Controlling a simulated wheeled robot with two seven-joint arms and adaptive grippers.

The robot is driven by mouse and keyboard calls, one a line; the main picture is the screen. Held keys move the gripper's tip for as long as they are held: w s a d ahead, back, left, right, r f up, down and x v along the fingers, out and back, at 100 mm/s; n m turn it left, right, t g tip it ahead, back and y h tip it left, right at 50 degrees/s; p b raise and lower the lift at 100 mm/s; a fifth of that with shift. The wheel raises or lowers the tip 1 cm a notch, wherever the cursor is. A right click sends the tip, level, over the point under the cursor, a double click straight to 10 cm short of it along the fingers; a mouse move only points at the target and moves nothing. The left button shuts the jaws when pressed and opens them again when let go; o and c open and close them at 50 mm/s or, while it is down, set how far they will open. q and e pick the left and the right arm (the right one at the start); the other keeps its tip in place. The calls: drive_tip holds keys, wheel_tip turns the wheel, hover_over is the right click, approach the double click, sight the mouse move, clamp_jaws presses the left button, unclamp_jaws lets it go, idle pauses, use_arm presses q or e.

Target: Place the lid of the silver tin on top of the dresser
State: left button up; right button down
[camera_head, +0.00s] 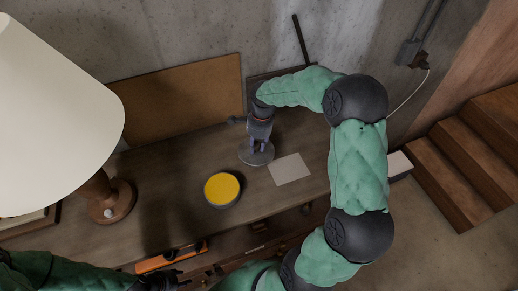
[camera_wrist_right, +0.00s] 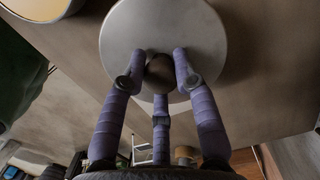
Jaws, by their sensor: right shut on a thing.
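The round grey lid (camera_head: 247,156) with a dark knob (camera_wrist_right: 160,72) is under my right gripper (camera_head: 258,147). In the right wrist view, the fingers of that gripper (camera_wrist_right: 158,68) are closed around the knob, and the lid (camera_wrist_right: 160,22) spreads flat beyond them. I cannot tell whether the lid touches the dresser or hangs just above it. The silver tin (camera_head: 222,190) stands uncovered on the dresser top (camera_head: 180,160), its yellow inside showing; its rim (camera_wrist_right: 35,12) also shows in the wrist view. My left gripper (camera_head: 165,283) is low at the front edge, its fingers unclear.
A pale square sheet (camera_head: 289,169) lies right of the lid. A lamp with a wooden base (camera_head: 110,203) and a large cream shade (camera_head: 55,105) fills the left. A brown board (camera_head: 180,100) leans on the wall. An orange item (camera_head: 170,258) lies below the front edge.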

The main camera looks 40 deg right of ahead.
sight(258, 144)
drive_tip(key=f, duration=0.1)
drive_tip(key=w+d+f, duration=0.2)
drive_tip(key=shift+d+f, duration=0.15)
drive_tip(key=shift+f, duration=0.2)
drive_tip(key=shift+d+f, duration=0.1)
drive_tip(key=shift+f, duration=1.55)
drive_tip(key=shift+f, duration=0.2)
drive_tip(key=c, duration=1)
unclamp_jaws()
drive_tip(key=shift+o, duration=0.2)
drive_tip(key=shift+r, duration=0.1)
drive_tip(key=r, duration=0.4)
drive_tip(key=d+r, duration=0.1)
drive_tip(key=r, duration=0.7)
drive_tip(key=shift+s+d, duration=0.15)
drive_tip(key=shift+s, duration=0.05)
